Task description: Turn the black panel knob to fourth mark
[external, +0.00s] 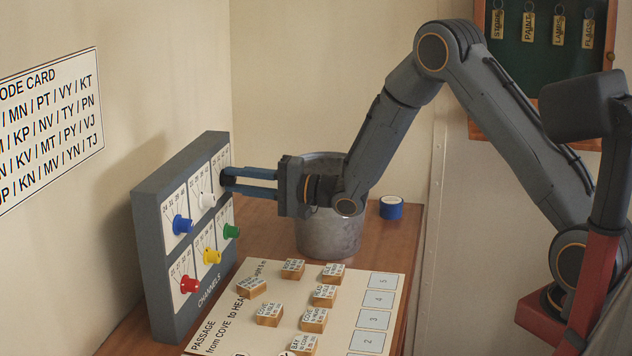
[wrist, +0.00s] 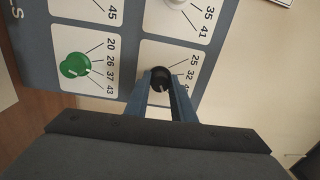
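The black knob (wrist: 160,79) sits on its white plate at the upper right of the grey panel. In the wrist view a pale line on it points down in the picture. The plate's marks 25 and 32 show to its right; the lower ones are partly hidden by a finger. My gripper (wrist: 160,87) has one finger on each side of the knob, and both tips appear to touch it. In the external view my gripper (external: 228,181) reaches level to the panel (external: 150,235), and its fingers largely cover the black knob (external: 225,180).
The green knob (external: 231,231) is just below; white (external: 207,199), blue (external: 181,224), yellow (external: 211,256) and red (external: 189,285) knobs are close by. A metal pot (external: 330,235) stands under my wrist. A board (external: 225,335) with several lettered blocks lies in front.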

